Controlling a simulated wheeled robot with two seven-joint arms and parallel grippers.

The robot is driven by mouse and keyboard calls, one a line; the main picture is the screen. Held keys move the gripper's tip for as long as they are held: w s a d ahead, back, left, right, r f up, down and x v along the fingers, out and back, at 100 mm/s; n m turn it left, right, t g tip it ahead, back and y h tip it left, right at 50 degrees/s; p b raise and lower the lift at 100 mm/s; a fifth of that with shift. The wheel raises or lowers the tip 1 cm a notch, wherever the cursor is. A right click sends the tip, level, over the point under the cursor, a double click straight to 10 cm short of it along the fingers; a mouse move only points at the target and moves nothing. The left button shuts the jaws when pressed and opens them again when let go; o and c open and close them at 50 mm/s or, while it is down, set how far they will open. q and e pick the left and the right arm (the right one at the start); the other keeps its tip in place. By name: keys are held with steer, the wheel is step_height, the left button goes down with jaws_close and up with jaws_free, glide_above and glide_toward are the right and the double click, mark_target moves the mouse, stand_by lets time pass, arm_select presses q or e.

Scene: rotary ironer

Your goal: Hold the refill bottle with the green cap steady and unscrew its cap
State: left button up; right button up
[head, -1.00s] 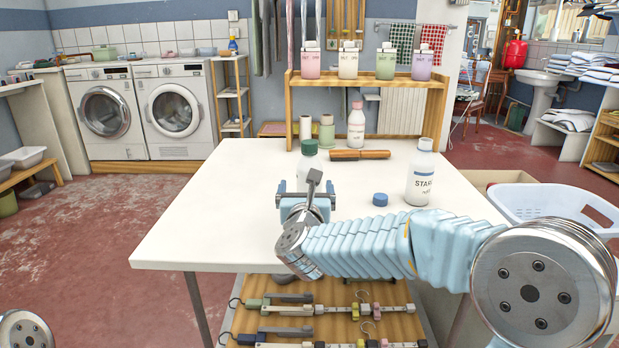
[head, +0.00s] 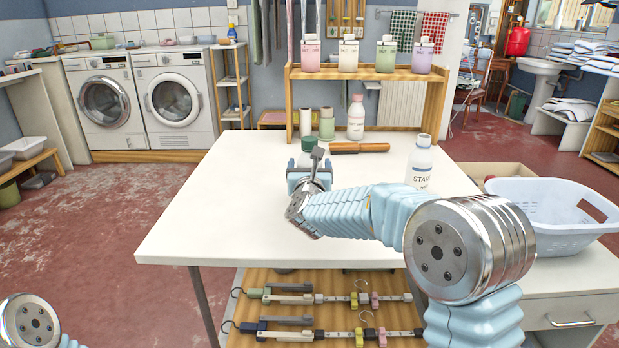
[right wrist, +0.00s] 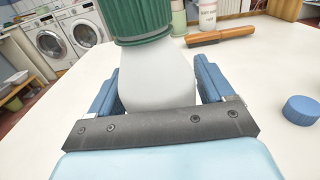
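The refill bottle with the green cap stands upright on the white table; in the head view its green cap (head: 309,144) shows just behind my right gripper (head: 309,178), which hides most of its body. In the right wrist view the ribbed green cap (right wrist: 137,18) sits on the white bottle (right wrist: 158,80). My right gripper's blue fingers (right wrist: 157,85) are spread, one on each side of the bottle body; any contact is hard to make out. My left gripper is out of view; only a part of my left arm shows at bottom left.
A white starch bottle (head: 419,165) stands at the table's right. A loose blue cap (right wrist: 301,109) lies on the table. A wooden-handled brush (head: 360,148), rolls and a pink-capped bottle (head: 356,118) are behind. The table's left part (head: 215,215) is clear.

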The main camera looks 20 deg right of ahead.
mark_target(310, 153)
steer(key=c, duration=0.7)
steer(key=shift+r, duration=0.6)
steer(key=r, duration=0.2)
steer(key=shift+s+r, duration=0.25)
steer(key=shift+r, duration=0.05)
steer(key=s+r, duration=0.3)
steer(key=s, duration=0.1)
steer(key=s+r+b, duration=0.1)
steer(key=s+r, duration=0.2)
steer(key=s, duration=0.2)
steer(key=s+r, duration=0.3)
steer(key=s, duration=0.1)
steer(key=shift+s+d+r, duration=0.1)
steer(key=shift+s+d, duration=0.2)
steer(key=shift+d, duration=0.1)
